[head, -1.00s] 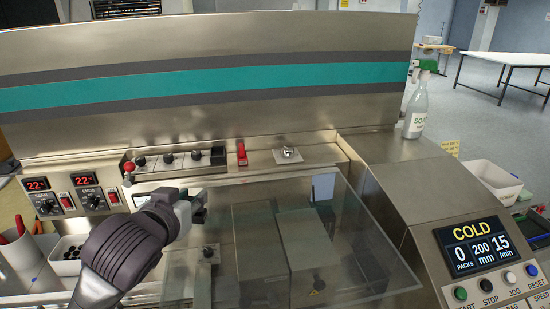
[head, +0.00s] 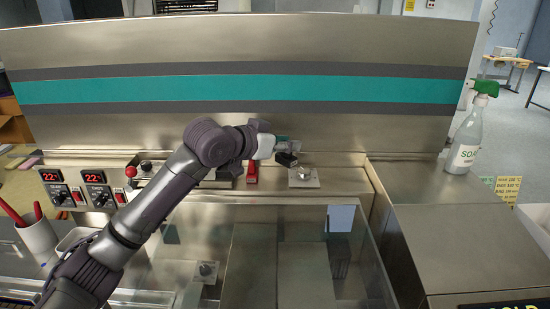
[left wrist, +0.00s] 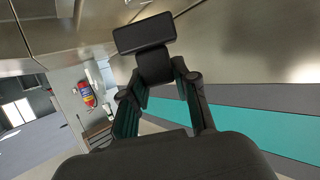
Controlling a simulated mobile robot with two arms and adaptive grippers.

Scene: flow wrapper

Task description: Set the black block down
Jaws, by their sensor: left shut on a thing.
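The black block (head: 287,160) is in my left gripper (head: 284,148), near the back ledge of the machine, between the red lever and the small metal plate. In the head view I cannot tell whether the block touches the ledge. In the left wrist view the black block (left wrist: 143,34) shows as a dark wide piece with a narrower part below it. The fingers of my left gripper (left wrist: 155,75) are closed on that lower part. My right gripper is in neither view.
A red lever (head: 252,170) stands just left of the block. A metal plate with a round knob (head: 304,177) lies just right. The tall panel (head: 330,135) rises behind. A clear cover (head: 260,220) lies in front. A soap bottle (head: 465,140) stands at right.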

